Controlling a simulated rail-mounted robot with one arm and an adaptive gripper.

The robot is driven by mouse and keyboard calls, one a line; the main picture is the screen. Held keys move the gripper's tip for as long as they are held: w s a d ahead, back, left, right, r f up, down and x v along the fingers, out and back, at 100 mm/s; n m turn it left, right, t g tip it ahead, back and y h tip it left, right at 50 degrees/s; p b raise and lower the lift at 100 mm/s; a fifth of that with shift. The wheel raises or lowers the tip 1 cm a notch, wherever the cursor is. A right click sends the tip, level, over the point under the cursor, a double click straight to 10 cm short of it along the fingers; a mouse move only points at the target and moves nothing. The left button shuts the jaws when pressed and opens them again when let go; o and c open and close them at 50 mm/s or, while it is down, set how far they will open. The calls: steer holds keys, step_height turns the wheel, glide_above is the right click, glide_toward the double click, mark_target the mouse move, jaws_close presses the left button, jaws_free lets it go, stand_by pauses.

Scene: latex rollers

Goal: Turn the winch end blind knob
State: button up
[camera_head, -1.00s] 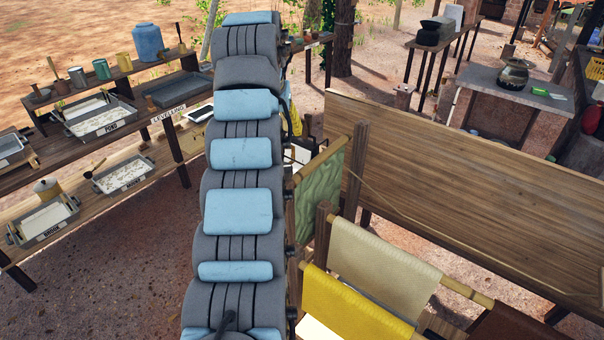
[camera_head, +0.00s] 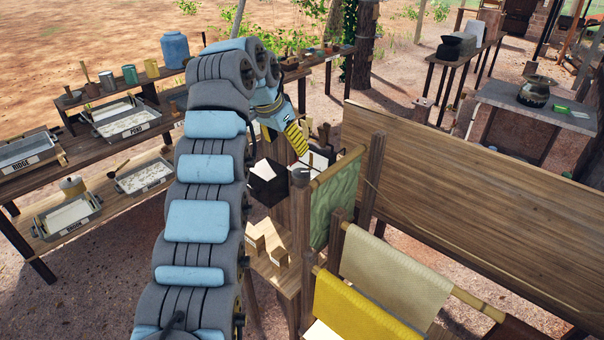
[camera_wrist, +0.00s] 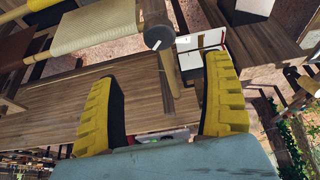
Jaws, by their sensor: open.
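A grey round piece (camera_head: 300,176) shows at the end of the green blind's rod (camera_head: 335,166) in the head view, just below my gripper. I cannot tell for certain whether these are the same knob.
Beige (camera_head: 390,270) and yellow (camera_head: 350,312) blinds hang beside wooden posts. A long wooden panel (camera_head: 470,200) stands to the right. A dark box (camera_head: 268,185) and small wooden blocks (camera_head: 265,240) sit close below. Shelves with trays (camera_head: 65,215) stand left.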

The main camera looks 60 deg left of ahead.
mark_target(300, 172)
steer(key=p+x, duration=0.3)
steer(key=x, duration=0.9)
steer(key=shift+w+f, duration=0.2)
steer(key=shift+p+x, duration=0.4)
steer(key=shift+x, duration=0.4)
steer(key=shift+s, duration=0.1)
steer(key=c, duration=1.2)
